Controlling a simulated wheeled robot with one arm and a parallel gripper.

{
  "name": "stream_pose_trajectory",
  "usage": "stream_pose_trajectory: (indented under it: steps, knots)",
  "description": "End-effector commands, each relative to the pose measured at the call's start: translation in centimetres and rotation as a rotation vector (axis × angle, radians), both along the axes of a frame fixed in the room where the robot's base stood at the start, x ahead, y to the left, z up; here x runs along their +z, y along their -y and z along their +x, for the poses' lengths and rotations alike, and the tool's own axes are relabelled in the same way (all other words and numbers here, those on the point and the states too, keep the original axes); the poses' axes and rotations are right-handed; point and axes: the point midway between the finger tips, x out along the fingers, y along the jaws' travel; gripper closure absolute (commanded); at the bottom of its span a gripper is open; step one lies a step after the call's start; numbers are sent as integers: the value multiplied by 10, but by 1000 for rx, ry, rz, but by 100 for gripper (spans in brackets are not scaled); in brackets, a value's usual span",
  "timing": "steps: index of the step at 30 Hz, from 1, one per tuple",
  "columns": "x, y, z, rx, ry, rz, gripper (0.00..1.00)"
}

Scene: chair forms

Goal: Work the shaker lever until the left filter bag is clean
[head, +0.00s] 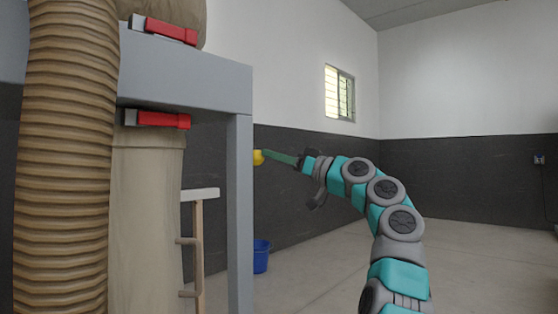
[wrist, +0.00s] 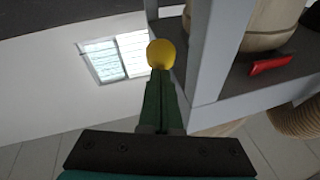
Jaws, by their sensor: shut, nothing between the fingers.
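A yellow ball knob (head: 258,157), which looks like the end of the shaker lever, shows just right of the grey frame post. The lever's rod is hidden. My gripper (head: 270,155) has its green fingers shut, with the tips at the knob. In the wrist view the knob (wrist: 161,53) sits just past the tips of my gripper (wrist: 160,72), not between the fingers; I cannot tell whether they touch. A beige filter bag (head: 145,225) hangs below the grey frame, and another bulges above it (head: 182,8). I cannot tell which is the left bag or how clean either is.
The grey frame (head: 240,200) stands close left of my gripper. Red clamps (head: 163,119) and a ribbed tan hose (head: 68,160) are at left. A pale wooden piece (head: 198,240) stands by the bag, and a blue bucket (head: 261,256) on the floor. The right floor is clear.

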Motion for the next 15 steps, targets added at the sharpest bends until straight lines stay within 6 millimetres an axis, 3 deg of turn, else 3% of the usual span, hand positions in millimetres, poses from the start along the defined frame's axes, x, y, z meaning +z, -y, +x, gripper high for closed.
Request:
stream_pose_trajectory:
  steps: [3, 15]
  knots:
    - [-17, -10, 9, 0, 35, 48, 100]
    - [-38, -39, 33, -2, 33, 46, 100]
